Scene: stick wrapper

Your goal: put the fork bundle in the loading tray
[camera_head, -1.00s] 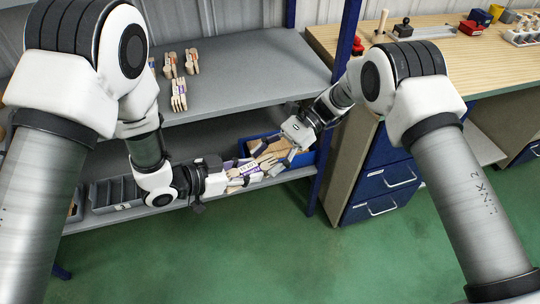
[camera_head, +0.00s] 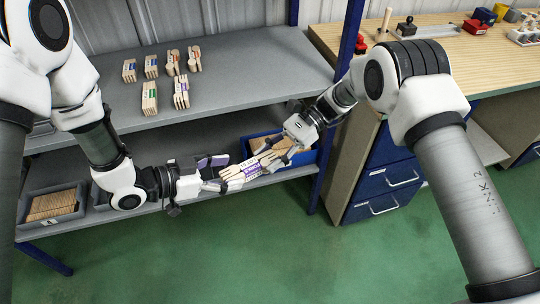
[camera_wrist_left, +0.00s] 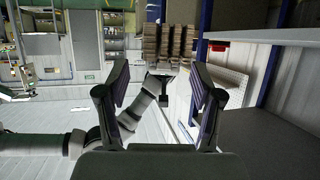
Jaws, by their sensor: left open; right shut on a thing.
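The fork bundle (camera_head: 240,172), wooden with a white and purple label, is held at a slant over the lower shelf. My right gripper (camera_head: 268,156) is shut on its upper right end, at the blue tray's left side. My left gripper (camera_head: 221,174) is open, with its fingers close to the bundle's lower left end; I cannot tell if they touch it. In the left wrist view its two fingers (camera_wrist_left: 160,95) stand wide apart with nothing between them. A blue tray (camera_head: 312,158) on the lower shelf holds wooden pieces; I cannot tell for certain that it is the loading tray.
Several labelled wooden cutlery bundles (camera_head: 150,98) stand on the upper grey shelf (camera_head: 235,90). A grey tray of wooden sticks (camera_head: 50,206) sits at the lower left. A blue post (camera_head: 336,100) and a drawer cabinet (camera_head: 380,190) stand on the right.

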